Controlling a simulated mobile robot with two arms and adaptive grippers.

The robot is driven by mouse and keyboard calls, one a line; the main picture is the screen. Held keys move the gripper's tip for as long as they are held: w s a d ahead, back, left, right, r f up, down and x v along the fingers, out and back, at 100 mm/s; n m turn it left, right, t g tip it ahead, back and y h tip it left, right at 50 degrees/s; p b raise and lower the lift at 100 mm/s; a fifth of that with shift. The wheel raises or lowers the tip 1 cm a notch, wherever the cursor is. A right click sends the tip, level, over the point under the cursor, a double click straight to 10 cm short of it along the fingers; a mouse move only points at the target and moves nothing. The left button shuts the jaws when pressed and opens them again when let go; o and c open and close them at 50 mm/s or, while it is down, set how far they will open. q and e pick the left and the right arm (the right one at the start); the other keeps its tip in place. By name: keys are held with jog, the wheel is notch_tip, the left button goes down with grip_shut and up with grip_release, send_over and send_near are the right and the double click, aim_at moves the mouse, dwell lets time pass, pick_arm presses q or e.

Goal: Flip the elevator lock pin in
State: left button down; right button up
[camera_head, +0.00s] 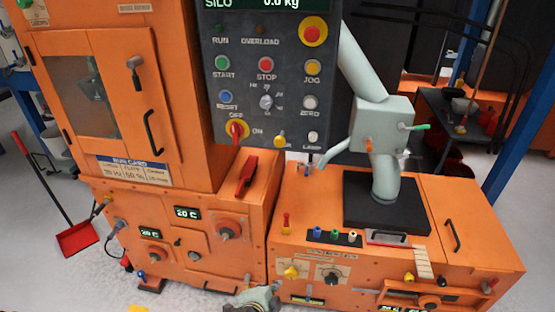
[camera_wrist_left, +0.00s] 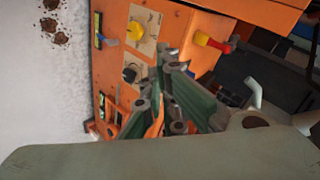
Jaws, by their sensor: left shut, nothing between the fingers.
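A small upright red-and-yellow handle (camera_head: 286,222) stands at the left end of the low orange cabinet's top. It also shows in the left wrist view (camera_wrist_left: 213,42), to the upper right of the fingers. I cannot tell whether it is the elevator lock pin; nothing in view is clearly marked as that. My left gripper (camera_head: 266,293) is low at the bottom edge of the head view, in front of the cabinet. In the left wrist view its green fingers (camera_wrist_left: 174,66) are shut and empty, apart from the handle. My right gripper is not in view.
The low orange cabinet (camera_head: 480,225) carries coloured knobs (camera_head: 334,234) and a grey column machine (camera_head: 386,180) on a black plate. A control panel (camera_head: 268,100) hangs above. A taller orange machine (camera_head: 150,100) stands left. A red dustpan (camera_head: 77,240) lies on the floor.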

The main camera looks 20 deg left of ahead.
aim_at(279, 144)
pick_arm(q)
jog(key=w+r+m+t+y+b, duration=0.1)
jog(key=w+r+t, duration=0.15)
jog(key=r, duration=0.55)
jog(key=w+r+m+t+b, duration=0.15)
jog(key=w+r, duration=0.25)
jog(key=r, duration=0.5)
notch_tip(279, 144, up, 19)
jog(key=s+a+t+y+b, duration=0.1)
jog(key=s+t+y+b, duration=0.1)
jog(key=t, duration=0.2)
jog(key=shift+a+r+m+t+y+b, duration=0.2)
jog(key=shift+a+m+t+y+b, duration=0.15)
jog(key=shift+m+y, duration=0.1)
jog(key=shift+w, duration=0.1)
jog(key=p+x, duration=0.2)
jog(key=x, duration=1.1)
jog(key=shift+w+f+p, duration=0.1)
jog(key=shift+w+p, duration=0.1)
jog(key=shift+p, duration=0.1)
jog(key=shift+w+a, duration=0.1)
jog(key=shift+w, duration=0.15)
jog(key=shift+f+b+x, duration=0.1)
jog(key=shift+b+x, duration=0.1)
jog(key=shift+x, duration=0.6)
jog(key=shift+f+b+x, duration=0.15)
jog(key=shift+b+x, duration=0.05)
jog(key=shift+x, duration=0.6)
jog(key=shift+r, duration=0.15)
